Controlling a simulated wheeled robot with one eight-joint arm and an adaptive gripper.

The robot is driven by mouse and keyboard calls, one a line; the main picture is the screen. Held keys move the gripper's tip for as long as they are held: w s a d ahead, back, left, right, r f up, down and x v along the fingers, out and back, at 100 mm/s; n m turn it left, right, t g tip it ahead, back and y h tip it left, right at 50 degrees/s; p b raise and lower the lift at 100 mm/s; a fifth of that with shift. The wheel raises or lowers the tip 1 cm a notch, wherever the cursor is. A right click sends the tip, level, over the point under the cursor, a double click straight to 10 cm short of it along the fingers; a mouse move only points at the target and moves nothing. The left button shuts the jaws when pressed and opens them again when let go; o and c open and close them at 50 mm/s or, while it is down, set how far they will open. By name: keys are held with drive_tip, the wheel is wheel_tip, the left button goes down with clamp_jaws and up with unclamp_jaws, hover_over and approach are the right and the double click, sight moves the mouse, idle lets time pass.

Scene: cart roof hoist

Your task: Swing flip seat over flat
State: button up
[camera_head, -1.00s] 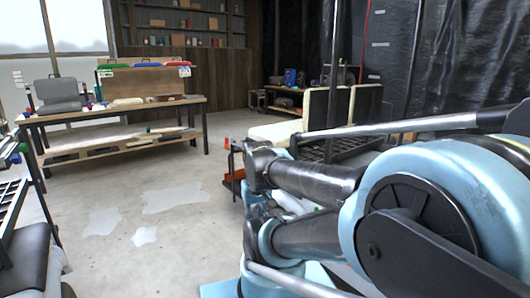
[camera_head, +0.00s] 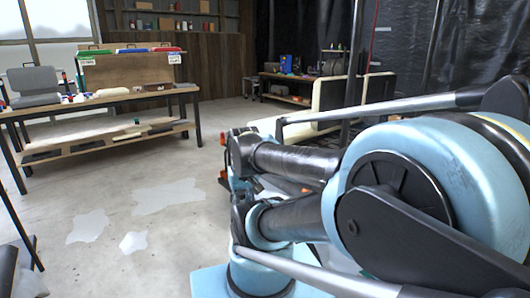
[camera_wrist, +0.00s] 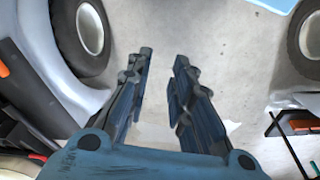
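A cream cushioned seat, likely the flip seat, is in the middle right of the head view. A low cream pad (camera_head: 264,125) lies in front, partly hidden by my arm. My gripper (camera_wrist: 164,58) shows in the wrist view with its two fingers apart and nothing between them, over bare floor. It cannot be picked out in the head view, and no seat is recognisable in the wrist view.
A dark post (camera_head: 355,60) stands by the cream cushions. A shelf (camera_head: 290,98) is at the back. Patched floor (camera_head: 170,196) at centre left is clear.

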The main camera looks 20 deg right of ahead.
drive_tip(key=w+d+r+n+h, duration=0.1)
drive_tip(key=w+d+r+h, duration=0.2)
drive_tip(key=w, duration=0.5)
drive_tip(key=w+d+r+h, duration=0.2)
drive_tip(key=w+d, duration=0.2)
drive_tip(key=w, duration=0.4)
drive_tip(key=w+d+r+n+h, duration=0.1)
drive_tip(key=w+d+r+h, duration=0.2)
drive_tip(key=w, duration=0.5)
drive_tip(key=w+d+f+n+t+h, duration=0.1)
drive_tip(key=w+f+t+h, duration=0.2)
drive_tip(key=w, duration=0.8)
drive_tip(key=w+f+n+h, duration=0.1)
drive_tip(key=w+f+h, duration=0.4)
drive_tip(key=w, duration=0.5)
drive_tip(key=shift+y, duration=0.7)
drive_tip(key=x, duration=1.7)
drive_tip(key=shift+w+d+f, duration=0.2)
drive_tip(key=shift+w+f, duration=0.1)
drive_tip(key=shift+f, duration=0.1)
